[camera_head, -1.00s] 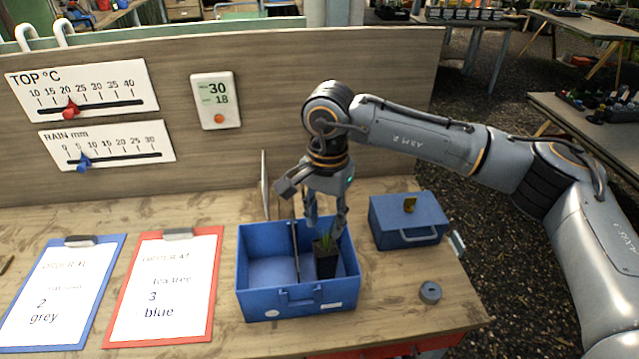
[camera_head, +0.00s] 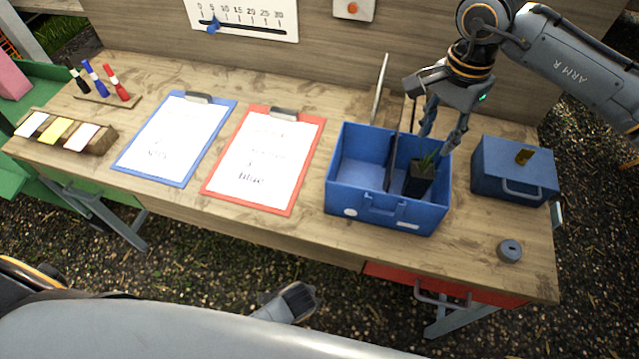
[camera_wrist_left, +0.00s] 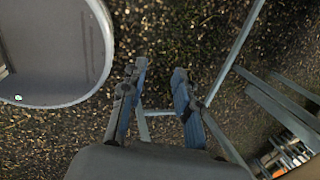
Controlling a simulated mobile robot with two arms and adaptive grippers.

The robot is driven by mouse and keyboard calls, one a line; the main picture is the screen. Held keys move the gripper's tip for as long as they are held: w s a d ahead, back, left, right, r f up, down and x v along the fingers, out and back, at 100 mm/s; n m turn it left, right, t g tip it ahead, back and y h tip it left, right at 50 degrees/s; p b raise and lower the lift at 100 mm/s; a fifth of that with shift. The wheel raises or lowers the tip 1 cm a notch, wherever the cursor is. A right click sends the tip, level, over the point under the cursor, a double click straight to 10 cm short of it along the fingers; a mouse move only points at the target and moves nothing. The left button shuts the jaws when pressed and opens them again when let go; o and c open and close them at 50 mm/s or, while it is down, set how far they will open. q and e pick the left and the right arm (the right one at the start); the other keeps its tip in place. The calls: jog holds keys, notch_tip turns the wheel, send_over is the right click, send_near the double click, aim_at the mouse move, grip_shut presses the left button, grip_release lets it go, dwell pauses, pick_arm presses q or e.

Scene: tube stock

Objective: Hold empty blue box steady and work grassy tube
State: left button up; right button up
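The open blue box (camera_head: 388,207) stands on the bench, with a dark divider (camera_head: 391,150) across it. Its left compartment looks empty. In its right compartment stands a black tube (camera_head: 420,182) with grassy green leaves, roughly upright. My right gripper (camera_head: 439,141) points down over this compartment. Its fingers are apart, just above and behind the tube; whether they touch the leaves I cannot tell. My left gripper (camera_wrist_left: 158,75) is open and empty in the left wrist view, over the gravel ground. In the head view a dark part of my left arm shows low, before the bench.
A closed blue case (camera_head: 512,172) with a handle and a grey ring (camera_head: 509,251) lie right of the box. A red clipboard (camera_head: 210,191) and a blue clipboard (camera_head: 121,165) lie left. Markers (camera_head: 100,82) and a card holder (camera_head: 100,140) are farther left. A backboard rises behind.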

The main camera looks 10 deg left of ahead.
pick_arm(q)
jog(key=d+r+m+t, duration=0.1)
jog(key=d+r+m, duration=0.25)
jog(key=r, duration=0.45)
jog(key=w+d+r+m+t, duration=0.15)
jog(key=r+m, duration=0.25)
jog(key=r, duration=0.5)
jog(key=d+r+m+t, duration=0.1)
jog(key=d+r+m, duration=0.3)
jog(key=r, duration=0.4)
jog(key=m+t, duration=0.6)
jog(key=t, duration=0.1)
send_near(333, 156)
jog(key=shift+h, duration=0.4)
jog(key=x, duration=1.2)
jog(key=shift+a+f, duration=0.1)
jog(key=shift+a, duration=0.2)
jog(key=shift+c, duration=0.4)
